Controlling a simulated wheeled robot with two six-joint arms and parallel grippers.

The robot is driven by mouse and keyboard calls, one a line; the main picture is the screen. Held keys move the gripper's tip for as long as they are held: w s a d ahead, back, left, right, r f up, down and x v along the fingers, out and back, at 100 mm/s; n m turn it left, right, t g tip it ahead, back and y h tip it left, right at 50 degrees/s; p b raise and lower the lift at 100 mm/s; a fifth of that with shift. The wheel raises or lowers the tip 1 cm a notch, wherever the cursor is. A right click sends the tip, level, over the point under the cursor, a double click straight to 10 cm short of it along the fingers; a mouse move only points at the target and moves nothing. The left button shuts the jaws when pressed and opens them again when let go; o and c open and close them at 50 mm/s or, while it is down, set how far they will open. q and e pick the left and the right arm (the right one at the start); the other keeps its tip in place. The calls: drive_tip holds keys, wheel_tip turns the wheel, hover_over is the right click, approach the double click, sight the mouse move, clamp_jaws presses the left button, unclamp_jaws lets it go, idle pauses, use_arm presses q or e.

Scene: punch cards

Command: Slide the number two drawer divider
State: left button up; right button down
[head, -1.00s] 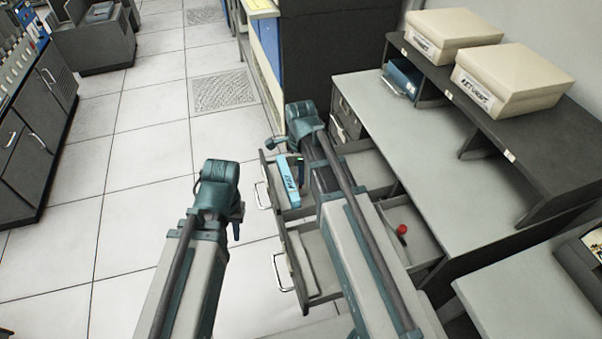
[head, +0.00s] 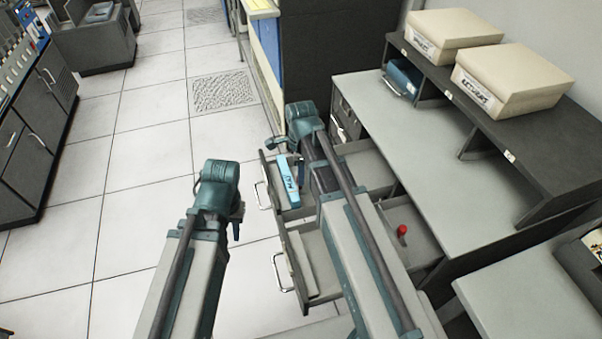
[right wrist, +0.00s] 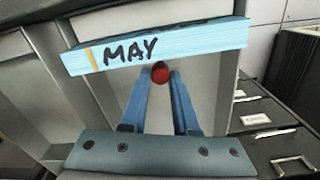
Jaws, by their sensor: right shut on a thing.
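The stack also shows in the head view (head: 288,178), in an open drawer (head: 355,165), where my right arm hides the knob. A second open drawer (head: 425,240), nearer, has its own red knob (head: 402,230). My left gripper (head: 237,225) hangs over the floor, away from the drawers; its finger gap is not clear. No drawer number is readable.
The desk top (head: 435,145) beside the drawers is clear. Two beige boxes (head: 512,78) sit on the dark shelf (head: 535,140). Drawer handles (head: 283,272) stick out to the left. The tiled floor (head: 130,200) there is open.

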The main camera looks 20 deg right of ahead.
drive_tip(key=d, duration=1.3)
drive_tip(key=shift+w+d, duration=0.2)
drive_tip(key=shift+w, duration=0.05)
drive_tip(key=c, duration=0.7)
unclamp_jaws()
drive_tip(key=shift+o, duration=0.2)
drive_tip(key=shift+r, duration=0.1)
wheel_tip(320, 180, up, 14)
drive_tip(key=p, duration=1.3)
drive_tip(key=shift+f+p, duration=0.2)
drive_tip(key=shift+p, duration=0.2)
